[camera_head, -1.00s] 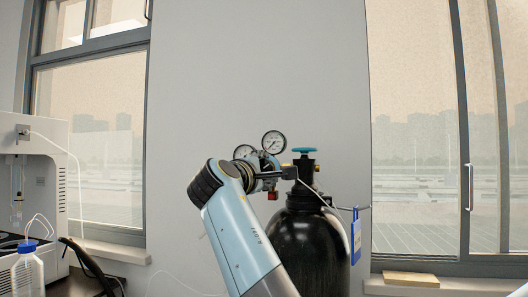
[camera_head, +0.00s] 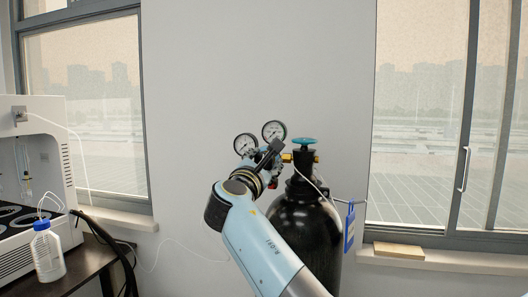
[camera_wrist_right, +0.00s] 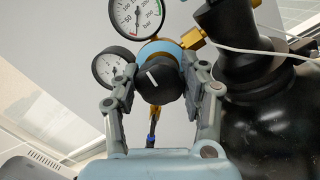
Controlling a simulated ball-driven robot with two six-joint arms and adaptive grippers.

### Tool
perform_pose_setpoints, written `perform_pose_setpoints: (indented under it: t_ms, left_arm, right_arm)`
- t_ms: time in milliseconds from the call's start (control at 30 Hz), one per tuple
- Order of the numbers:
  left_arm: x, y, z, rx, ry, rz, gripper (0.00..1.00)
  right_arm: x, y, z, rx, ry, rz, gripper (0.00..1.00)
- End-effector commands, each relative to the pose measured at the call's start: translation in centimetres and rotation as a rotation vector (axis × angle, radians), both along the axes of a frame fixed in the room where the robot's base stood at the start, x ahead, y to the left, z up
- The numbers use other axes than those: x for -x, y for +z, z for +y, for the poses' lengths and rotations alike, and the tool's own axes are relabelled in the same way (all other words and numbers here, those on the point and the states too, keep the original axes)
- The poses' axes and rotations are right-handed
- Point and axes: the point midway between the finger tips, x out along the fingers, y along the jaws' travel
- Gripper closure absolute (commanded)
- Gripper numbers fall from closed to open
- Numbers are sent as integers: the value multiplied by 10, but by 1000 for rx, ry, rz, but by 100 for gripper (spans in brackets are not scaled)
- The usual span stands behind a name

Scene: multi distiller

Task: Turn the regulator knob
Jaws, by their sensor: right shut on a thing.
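The regulator knob (camera_wrist_right: 160,83) is black and round with a white line on its face, tilted in the right wrist view. My right gripper (camera_wrist_right: 159,76) has a finger on either side of the knob and is shut on it. In the head view my right gripper (camera_head: 270,155) is at the regulator, its dark fingers slanting up to the right; the knob is hidden there. Two round gauges, a left one (camera_head: 245,143) and a right one (camera_head: 274,131), sit on the regulator. My left gripper is not in view.
The black gas cylinder (camera_head: 304,215) stands right beside my right arm, with a teal valve wheel (camera_head: 304,141) on top and a blue tag (camera_head: 350,228) hanging at its side. A white instrument (camera_head: 40,160) and a blue-capped bottle (camera_head: 48,252) stand at left.

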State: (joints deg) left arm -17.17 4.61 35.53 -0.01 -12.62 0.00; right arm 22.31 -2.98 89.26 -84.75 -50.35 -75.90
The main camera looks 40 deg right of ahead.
Motion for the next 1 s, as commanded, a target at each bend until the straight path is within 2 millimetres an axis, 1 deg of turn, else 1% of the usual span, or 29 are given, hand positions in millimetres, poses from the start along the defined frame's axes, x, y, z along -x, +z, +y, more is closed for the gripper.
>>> perform_pose_setpoints:
  t_ms: [33,200,700,733,900,1000]
  left_arm:
    - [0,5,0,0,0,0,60]
    - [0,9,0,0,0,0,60]
    - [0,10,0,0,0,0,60]
    - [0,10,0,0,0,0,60]
    - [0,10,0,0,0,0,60]
    - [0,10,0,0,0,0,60]
  right_arm:
    - [0,-2,0,7,0,20,89]
    - [0,-4,1,33,1,51,89]
    - [0,-5,1,42,1,63,89]
    - [0,-5,1,42,1,63,53]
    - [0,-3,0,44,1,60,32]
    - [0,-3,0,44,0,59,32]
